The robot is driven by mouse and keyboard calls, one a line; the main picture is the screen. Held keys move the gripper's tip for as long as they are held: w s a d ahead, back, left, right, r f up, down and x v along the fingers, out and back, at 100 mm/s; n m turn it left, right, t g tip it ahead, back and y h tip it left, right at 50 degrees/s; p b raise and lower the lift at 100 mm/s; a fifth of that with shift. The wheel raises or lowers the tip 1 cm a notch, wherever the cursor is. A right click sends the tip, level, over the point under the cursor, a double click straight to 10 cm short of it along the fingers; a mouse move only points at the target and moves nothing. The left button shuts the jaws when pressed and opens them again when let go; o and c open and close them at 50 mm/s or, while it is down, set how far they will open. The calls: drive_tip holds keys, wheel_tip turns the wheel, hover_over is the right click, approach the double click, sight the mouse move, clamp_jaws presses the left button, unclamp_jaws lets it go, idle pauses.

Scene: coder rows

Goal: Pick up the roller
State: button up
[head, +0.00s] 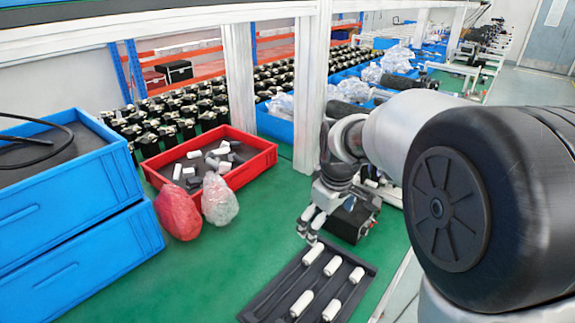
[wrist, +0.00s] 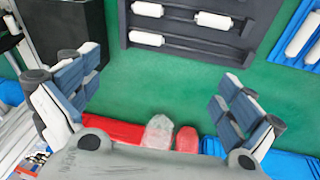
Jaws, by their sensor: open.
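Several white rollers lie on a black tray (head: 318,284); one roller (head: 332,265) is near its back edge. My gripper (head: 309,228) hangs just behind the tray in the head view, apart from the rollers. The tray's far part is cut off in the wrist view.
A red bin (head: 255,170) holds white and grey pieces. A red bag (head: 178,212) and a clear bag (head: 219,200) stand before it. Stacked blue crates (head: 75,250) are at left. A black box (head: 350,222) is beside my gripper. Green surface left of the tray is clear.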

drive_tip(key=w+f+n+p, duration=0.2)
drive_tip(key=w+f+n, duration=0.1)
drive_tip(key=w+f, duration=0.4)
drive_tip(key=b, duration=0.3)
hover_over(314, 252)
drive_tip(key=s, duration=0.1)
drive_tip(key=shift+g, duration=0.3)
wheel_tip(314, 252, down, 12)
drive_tip(key=shift+s+a+r, duration=0.15)
drive_tip(key=shift+r, duration=0.05)
drive_tip(key=shift+w+f+b, duration=0.2)
drive_tip(key=shift+f+b, duration=0.25)
drive_tip(key=shift+f, duration=0.6)
drive_tip(key=shift+w+f+b, duration=0.25)
drive_tip(key=shift+f+b, duration=0.25)
drive_tip(key=shift+f, duration=0.5)
drive_tip(key=shift+w+f+b, duration=0.2)
drive_tip(key=shift+f+b, duration=0.25)
drive_tip(key=shift+f, duration=0.6)
drive_tip(key=shift+r, duration=0.1)
drive_tip(key=shift+c, duration=0.5)
drive_tip(key=shift+s, duration=0.1)
drive_tip(key=c, duration=1.1)
drive_tip(key=shift+o, duration=0.2)
wheel_tip(314, 252, up, 20)
drive_tip(key=p, duration=0.5)
drive_tip(key=shift+p, duration=0.35)
